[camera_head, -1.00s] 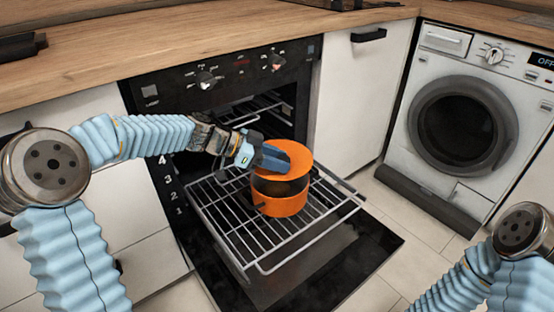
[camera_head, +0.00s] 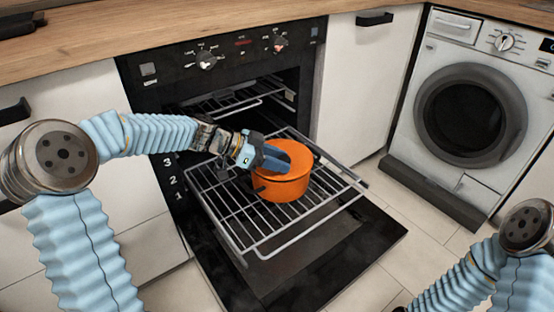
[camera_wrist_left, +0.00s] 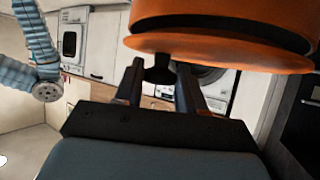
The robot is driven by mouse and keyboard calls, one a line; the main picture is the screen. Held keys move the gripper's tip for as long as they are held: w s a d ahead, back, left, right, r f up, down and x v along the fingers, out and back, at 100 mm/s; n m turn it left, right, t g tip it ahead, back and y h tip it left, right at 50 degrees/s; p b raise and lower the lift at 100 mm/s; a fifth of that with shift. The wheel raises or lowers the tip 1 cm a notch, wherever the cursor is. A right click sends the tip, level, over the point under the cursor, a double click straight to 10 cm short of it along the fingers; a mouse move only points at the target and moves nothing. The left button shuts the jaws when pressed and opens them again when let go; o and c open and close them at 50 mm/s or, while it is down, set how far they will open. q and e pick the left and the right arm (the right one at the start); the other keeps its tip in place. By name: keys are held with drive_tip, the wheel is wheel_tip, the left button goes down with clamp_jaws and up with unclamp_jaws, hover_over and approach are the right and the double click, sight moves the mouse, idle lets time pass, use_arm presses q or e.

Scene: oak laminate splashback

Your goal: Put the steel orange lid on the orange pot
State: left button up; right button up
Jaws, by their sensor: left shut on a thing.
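The orange pot (camera_head: 284,190) stands on the pulled-out oven rack. The orange lid (camera_head: 303,158) is over the pot's opening, nearly level, and hides the inside. My left gripper (camera_head: 276,160) is shut on the lid's knob from the left side. In the left wrist view the dark knob (camera_wrist_left: 160,70) is between the two fingers, with the lid (camera_wrist_left: 210,52) and pot (camera_wrist_left: 275,10) above it in the picture. A dark band shows between lid and pot there; I cannot tell if they touch. My right gripper is out of view.
The wire rack (camera_head: 232,213) extends over the open oven door (camera_head: 345,247). The oven cavity is behind the left gripper. A washing machine (camera_head: 465,118) stands at the right. The wooden worktop (camera_head: 150,45) runs along the back.

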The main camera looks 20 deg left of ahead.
use_arm(q)
drive_tip(key=shift+r+b, duration=0.2)
drive_tip(key=shift+b, duration=0.3)
idle(0.6)
drive_tip(key=shift+f+b, duration=0.1)
drive_tip(key=shift+b, duration=0.55)
idle(0.4)
drive_tip(key=shift+f+b, duration=0.45)
drive_tip(key=shift+b, duration=0.4)
drive_tip(key=shift+f+b, duration=0.1)
drive_tip(key=shift+b, duration=0.55)
idle(0.7)
drive_tip(key=o, duration=1.3)
drive_tip(key=shift+c, duration=0.2)
drive_tip(key=p+v, duration=0.1)
drive_tip(key=v, duration=1.3)
